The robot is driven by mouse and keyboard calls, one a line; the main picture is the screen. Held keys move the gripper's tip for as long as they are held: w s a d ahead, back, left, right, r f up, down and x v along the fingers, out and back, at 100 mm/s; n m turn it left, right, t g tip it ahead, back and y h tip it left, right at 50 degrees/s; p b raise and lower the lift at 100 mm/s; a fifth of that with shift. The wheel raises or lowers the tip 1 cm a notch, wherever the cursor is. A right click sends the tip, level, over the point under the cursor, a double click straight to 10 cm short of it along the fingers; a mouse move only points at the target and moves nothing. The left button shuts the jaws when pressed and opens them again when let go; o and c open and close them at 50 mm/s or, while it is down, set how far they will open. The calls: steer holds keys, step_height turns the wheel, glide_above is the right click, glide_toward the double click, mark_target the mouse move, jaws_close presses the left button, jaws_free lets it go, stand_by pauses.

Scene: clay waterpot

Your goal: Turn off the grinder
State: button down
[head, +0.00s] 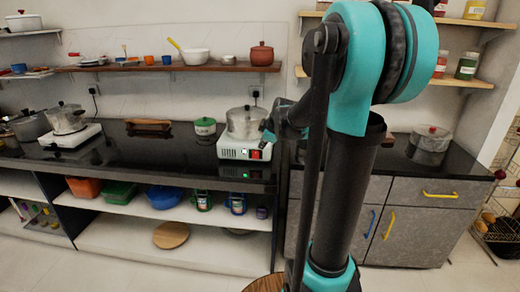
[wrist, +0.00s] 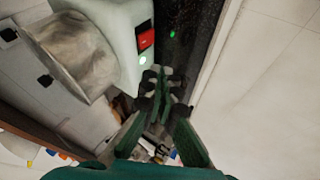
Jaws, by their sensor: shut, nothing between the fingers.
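The grinder is a white box-shaped base (head: 243,148) with a metal jar (head: 246,122) on top, standing near the front edge of the black counter. A red switch (head: 255,154) and a lit white-green light (head: 244,151) are on its front. In the wrist view the grinder base (wrist: 114,30) is at the upper left, tilted, with the red switch (wrist: 146,39) and the glowing light (wrist: 142,60) facing my gripper. My gripper (wrist: 160,75) is shut and empty, just below and right of the switch, apparently apart from it. In the head view my arm hides part of the gripper.
The black counter (head: 170,160) holds a green-lidded pot (head: 205,127) left of the grinder and a lidded pot (head: 431,138) at the right. A wooden shelf (head: 225,67) hangs above. White floor (head: 110,275) lies open in front.

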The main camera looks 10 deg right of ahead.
mark_target(255, 155)
steer(key=shift+r, duration=0.1)
stand_by(0.3)
steer(key=shift+s+d+f+g, duration=0.1)
steer(key=shift+s+f+g, duration=0.25)
steer(key=shift+f+g, duration=0.2)
steer(key=x, duration=0.9)
steer(key=shift+w+f, duration=0.25)
steer(key=w, duration=0.3)
steer(key=shift+d+f, duration=0.25)
steer(key=shift+f, duration=0.15)
steer(key=shift+w+d, duration=0.15)
steer(key=shift+w, duration=0.3)
steer(key=shift+f, duration=0.1)
